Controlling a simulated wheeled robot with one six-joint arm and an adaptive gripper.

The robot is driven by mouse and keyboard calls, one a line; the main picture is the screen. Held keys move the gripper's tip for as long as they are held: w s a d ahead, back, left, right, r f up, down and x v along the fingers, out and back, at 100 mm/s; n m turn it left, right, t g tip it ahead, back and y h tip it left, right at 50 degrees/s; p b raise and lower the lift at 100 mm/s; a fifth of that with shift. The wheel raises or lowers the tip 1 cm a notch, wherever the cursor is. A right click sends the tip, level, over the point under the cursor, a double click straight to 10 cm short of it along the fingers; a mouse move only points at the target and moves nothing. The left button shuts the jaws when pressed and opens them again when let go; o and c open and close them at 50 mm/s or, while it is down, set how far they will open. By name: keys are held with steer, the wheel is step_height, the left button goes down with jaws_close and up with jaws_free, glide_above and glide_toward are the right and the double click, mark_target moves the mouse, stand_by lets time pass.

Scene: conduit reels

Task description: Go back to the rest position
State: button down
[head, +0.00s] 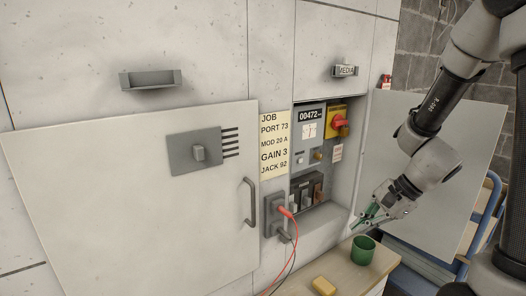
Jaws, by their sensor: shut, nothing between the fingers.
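My gripper (366,214) is in the head view at the right, at the end of my arm. It is shut with nothing held. It is in front of the right edge of the open control recess (328,150), above a small wooden table (375,275). A green cup (362,250) stands on the table just below my gripper, apart from it. My arm reaches in from the upper right.
A yellow block (324,286) lies on the table's front part. A red lead (290,225) and a dark cable hang from a grey socket box (275,212). An open panel door (440,150) and a blue cart (480,225) stand behind my arm. A large grey door (130,220) fills the left.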

steer(key=s+d+r+n+t+h, duration=0.1)
steer(key=s+d+r+n+h, duration=0.2)
steer(key=s+d+r+n, duration=0.2)
steer(key=s+d+r+n+t+h, duration=0.1)
steer(key=s+d+r+n+h, duration=0.2)
steer(key=s+r+n, duration=0.5)
step_height(320, 180, up, 4)
steer(key=shift+s+d+f+n, duration=0.1)
steer(key=shift+s+d+n, duration=0.2)
steer(key=shift+s+d, duration=0.7)
steer(key=c, duration=2.2)
jaws_free()
steer(key=shift+a, duration=0.1)
